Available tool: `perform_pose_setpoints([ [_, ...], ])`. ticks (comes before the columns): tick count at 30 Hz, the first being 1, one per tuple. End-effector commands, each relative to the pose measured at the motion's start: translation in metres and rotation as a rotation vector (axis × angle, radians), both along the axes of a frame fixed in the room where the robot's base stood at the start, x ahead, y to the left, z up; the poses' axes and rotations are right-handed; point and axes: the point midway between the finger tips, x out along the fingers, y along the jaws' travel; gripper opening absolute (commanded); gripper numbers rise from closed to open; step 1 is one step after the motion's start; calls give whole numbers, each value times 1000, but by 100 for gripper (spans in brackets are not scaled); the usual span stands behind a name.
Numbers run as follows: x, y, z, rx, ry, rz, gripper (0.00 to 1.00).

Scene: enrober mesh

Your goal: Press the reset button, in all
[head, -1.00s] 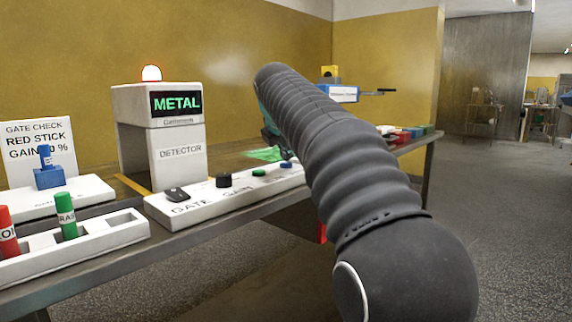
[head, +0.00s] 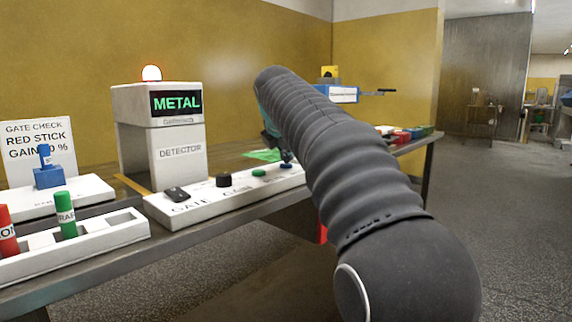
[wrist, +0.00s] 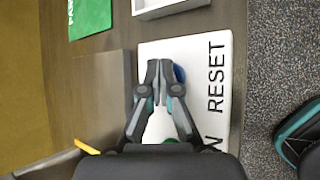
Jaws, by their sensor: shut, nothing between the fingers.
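The control panel (head: 220,197) is a long white strip with a dark knob (head: 223,180), a green button (head: 258,172) and a blue button (head: 287,166) at its far end. In the wrist view the blue button (wrist: 180,74) lies beside the printed word RESET. My gripper (wrist: 159,67) is shut and empty, its tips over the panel right beside the blue button and partly covering it. I cannot tell whether the tips touch it. The detector (head: 180,155) shows METAL in green on its screen, with a lit red lamp (head: 151,73) on top.
A black switch (head: 176,194) sits at the panel's near end. A rack with red and green sticks (head: 90,236) and a blue holder (head: 48,177) stand at left. A green sheet (wrist: 90,18) and a white tray (wrist: 170,8) lie beyond the panel.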

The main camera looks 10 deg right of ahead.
Motion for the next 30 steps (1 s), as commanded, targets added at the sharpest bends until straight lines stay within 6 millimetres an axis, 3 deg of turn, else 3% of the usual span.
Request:
perform_pose_setpoints([
  [17,0,0,-3,0,2,-1,0],
  [30,0,0,14,0,2,-1,0],
])
